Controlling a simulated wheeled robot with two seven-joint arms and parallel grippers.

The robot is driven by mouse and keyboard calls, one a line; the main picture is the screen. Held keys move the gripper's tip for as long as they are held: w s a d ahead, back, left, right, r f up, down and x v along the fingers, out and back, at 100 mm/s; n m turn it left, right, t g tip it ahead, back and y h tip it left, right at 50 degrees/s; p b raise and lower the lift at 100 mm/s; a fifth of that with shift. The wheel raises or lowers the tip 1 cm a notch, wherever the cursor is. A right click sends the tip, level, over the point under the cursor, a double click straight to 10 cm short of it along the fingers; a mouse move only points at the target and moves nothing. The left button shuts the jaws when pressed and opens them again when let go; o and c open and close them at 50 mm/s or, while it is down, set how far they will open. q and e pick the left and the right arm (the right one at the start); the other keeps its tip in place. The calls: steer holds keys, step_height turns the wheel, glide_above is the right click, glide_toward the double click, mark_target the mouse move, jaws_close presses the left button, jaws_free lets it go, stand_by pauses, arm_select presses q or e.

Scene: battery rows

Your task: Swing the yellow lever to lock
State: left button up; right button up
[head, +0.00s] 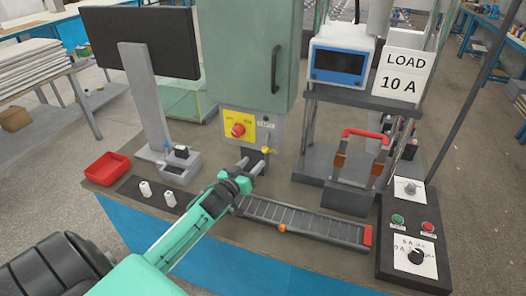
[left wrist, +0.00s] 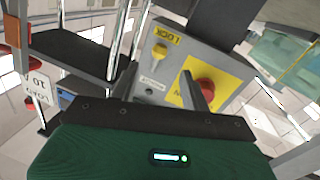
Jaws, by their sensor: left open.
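The small yellow lever (head: 266,150) sits low on the grey front of the switch box, below the green cabinet. In the left wrist view the yellow lever (left wrist: 160,54) points toward the camera, beside a yellow "LOCK" label (left wrist: 166,32). My left gripper (head: 251,164) is just in front of the lever. In the left wrist view my left gripper (left wrist: 160,80) is open, its fingers spread with nothing between the tips. The lever shows beyond the gap; whether a finger touches it I cannot tell. My right gripper is not in view.
A red knob (head: 238,130) on a yellow plate is left of the lever; it also shows in the left wrist view (left wrist: 205,88). A dark slotted tray (head: 305,222) lies right of my gripper. A red bin (head: 107,168) and white cylinders (head: 146,189) stand left.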

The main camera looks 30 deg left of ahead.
mark_target(264, 152)
arm_select(q)
steer(key=w+p, duration=0.1)
steer(key=w, duration=0.6)
steer(key=shift+w+a, duration=0.1)
steer(key=shift+w, duration=0.2)
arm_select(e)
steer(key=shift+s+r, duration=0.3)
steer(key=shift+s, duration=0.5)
arm_select(q)
steer(key=c, duration=1)
